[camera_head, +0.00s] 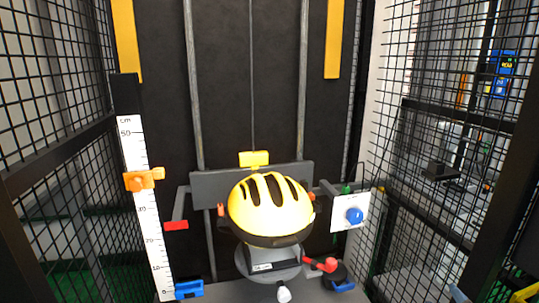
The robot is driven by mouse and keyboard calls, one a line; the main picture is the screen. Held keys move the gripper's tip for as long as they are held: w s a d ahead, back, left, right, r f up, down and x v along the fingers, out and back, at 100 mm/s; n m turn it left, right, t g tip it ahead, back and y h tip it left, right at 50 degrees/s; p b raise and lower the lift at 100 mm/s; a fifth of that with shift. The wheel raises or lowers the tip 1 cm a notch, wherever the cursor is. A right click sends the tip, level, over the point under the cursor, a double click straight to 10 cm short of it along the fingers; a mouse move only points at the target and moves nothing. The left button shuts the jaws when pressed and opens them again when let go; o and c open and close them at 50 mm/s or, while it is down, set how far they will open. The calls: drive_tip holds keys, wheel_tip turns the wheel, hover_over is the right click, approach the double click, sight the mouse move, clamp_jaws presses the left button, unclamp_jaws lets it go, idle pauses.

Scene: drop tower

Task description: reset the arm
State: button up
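My gripper is not in view, and no part of my arm can be made out for sure. A yellow vented helmet (270,205) sits in the middle of the drop tower on a grey support (252,262). A grey crossbar carriage (208,187) spans the two vertical guide rails (195,90) behind the helmet. A yellow block (254,159) is on top of the carriage, at the lower end of a thin cable. A red-ended lever (176,225) sticks out at the left of the carriage.
A white centimetre scale (143,215) stands at left, with an orange slider (144,179) and a blue one (189,289). A white panel with a blue knob (354,216) is at right. A red handle (321,264) is beside the base. Black mesh walls (450,130) close both sides.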

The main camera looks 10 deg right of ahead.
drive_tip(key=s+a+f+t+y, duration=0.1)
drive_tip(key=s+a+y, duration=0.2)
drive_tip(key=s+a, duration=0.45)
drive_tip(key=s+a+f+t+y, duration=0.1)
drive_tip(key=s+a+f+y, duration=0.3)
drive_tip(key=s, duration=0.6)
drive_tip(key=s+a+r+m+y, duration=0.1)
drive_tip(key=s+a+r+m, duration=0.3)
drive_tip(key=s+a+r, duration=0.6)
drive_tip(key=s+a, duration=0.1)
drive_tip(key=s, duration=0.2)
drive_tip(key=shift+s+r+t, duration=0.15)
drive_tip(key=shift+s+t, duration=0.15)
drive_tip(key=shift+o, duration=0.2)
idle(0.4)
